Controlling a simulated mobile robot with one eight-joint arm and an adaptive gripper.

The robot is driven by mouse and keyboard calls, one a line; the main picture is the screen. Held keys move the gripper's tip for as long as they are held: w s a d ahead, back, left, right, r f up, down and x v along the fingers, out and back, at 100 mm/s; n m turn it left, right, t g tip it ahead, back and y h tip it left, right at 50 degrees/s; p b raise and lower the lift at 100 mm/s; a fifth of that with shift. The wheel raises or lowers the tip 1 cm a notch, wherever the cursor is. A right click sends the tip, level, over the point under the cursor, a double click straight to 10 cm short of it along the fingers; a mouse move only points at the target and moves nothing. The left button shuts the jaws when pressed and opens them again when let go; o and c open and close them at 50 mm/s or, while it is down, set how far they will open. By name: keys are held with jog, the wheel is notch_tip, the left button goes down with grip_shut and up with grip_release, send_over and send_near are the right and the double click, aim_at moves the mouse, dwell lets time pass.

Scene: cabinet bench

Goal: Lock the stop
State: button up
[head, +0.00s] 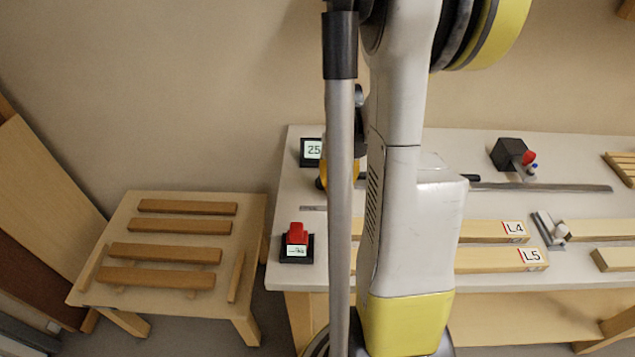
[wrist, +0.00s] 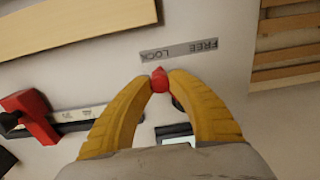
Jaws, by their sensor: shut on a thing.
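In the wrist view my gripper (wrist: 160,86) is shut on a small red pointed knob (wrist: 159,77). The knob's tip points at a grey label strip (wrist: 180,51) reading FREE and LOCK, upside down here. The tip lies nearer the LOCK end. A red stop (wrist: 30,116) with a clamp-like body sits on a rail with a scale (wrist: 82,115), left of my fingers. In the head view my arm hides the knob and most of the gripper; only a bit of yellow shows beside the pole.
A display (head: 311,150) reads 25 on the bench (head: 300,185). A red switch (head: 297,238) stands on a black base at the front left corner. Boards marked L4 (head: 513,228) and L5 (head: 530,256) lie to the right. A side rack (head: 130,285) holds several wooden strips.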

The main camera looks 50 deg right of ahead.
jog(key=shift+s+d, duration=0.1)
jog(key=shift+d, duration=0.25)
dwell(0.6)
jog(key=o, duration=0.8)
jog(key=shift+o, duration=0.2)
notch_tip(320, 180, up, 9)
jog(key=p, duration=0.6)
jog(key=shift+p, duration=0.3)
